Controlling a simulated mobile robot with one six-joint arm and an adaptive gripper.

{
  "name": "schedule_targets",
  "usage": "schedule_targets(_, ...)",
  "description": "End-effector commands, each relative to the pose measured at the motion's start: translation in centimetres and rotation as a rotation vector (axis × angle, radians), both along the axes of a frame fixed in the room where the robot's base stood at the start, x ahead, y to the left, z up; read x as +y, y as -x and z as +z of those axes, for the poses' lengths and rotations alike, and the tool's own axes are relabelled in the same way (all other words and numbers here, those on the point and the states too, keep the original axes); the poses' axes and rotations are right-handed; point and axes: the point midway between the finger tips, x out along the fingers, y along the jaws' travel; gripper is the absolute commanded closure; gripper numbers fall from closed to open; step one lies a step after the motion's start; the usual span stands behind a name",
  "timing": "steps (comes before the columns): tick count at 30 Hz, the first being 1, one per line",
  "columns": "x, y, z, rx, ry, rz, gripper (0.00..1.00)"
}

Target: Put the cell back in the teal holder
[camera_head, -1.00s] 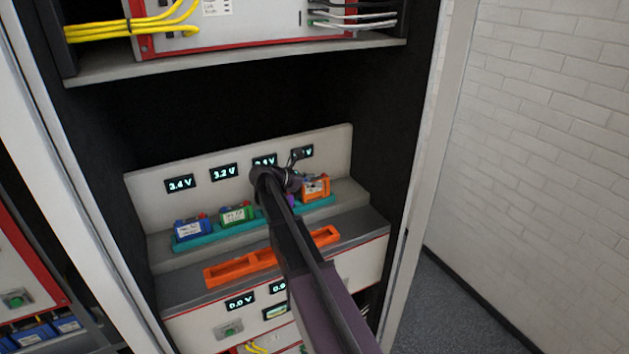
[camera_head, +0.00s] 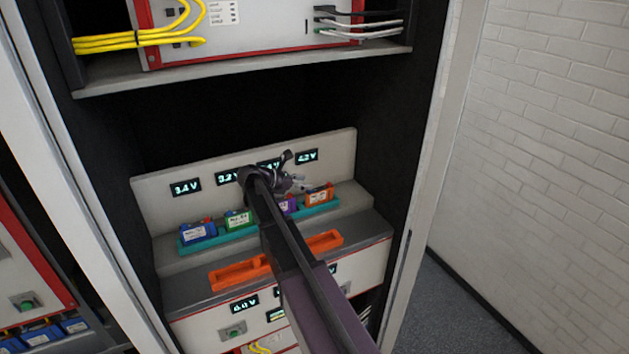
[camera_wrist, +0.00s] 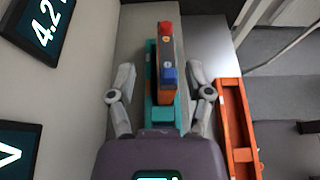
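The teal holder (camera_head: 216,240) is a long strip on the grey step, with blue (camera_head: 198,231), green (camera_head: 238,219), purple (camera_head: 287,206) and orange (camera_head: 320,195) cells standing along it. The purple cell is partly hidden by my arm. My gripper (camera_head: 294,170) is above and behind the holder's right part. In the wrist view, my gripper (camera_wrist: 162,88) is open, with one finger on each side of the orange cell (camera_wrist: 166,95) and gaps visible. The cell has a red and a blue terminal on top and sits over the teal holder (camera_wrist: 155,115).
An orange tray (camera_head: 235,274), empty where visible, lies on the ledge in front. Voltage displays (camera_head: 186,188) line the panel behind the holder. A shelf (camera_head: 250,72) with cabled equipment overhangs it, and the cabinet side wall (camera_head: 395,130) is close on the right.

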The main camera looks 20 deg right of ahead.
Motion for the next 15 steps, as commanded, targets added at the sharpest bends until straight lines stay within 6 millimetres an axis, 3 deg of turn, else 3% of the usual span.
schedule_targets(7, 3.9, 0.1, 2.0, 0.0, 0.002, 0.001, 0.35)
schedule_targets(15, 6.1, 0.1, 2.8, 0.0, 0.002, 0.0, 0.35)
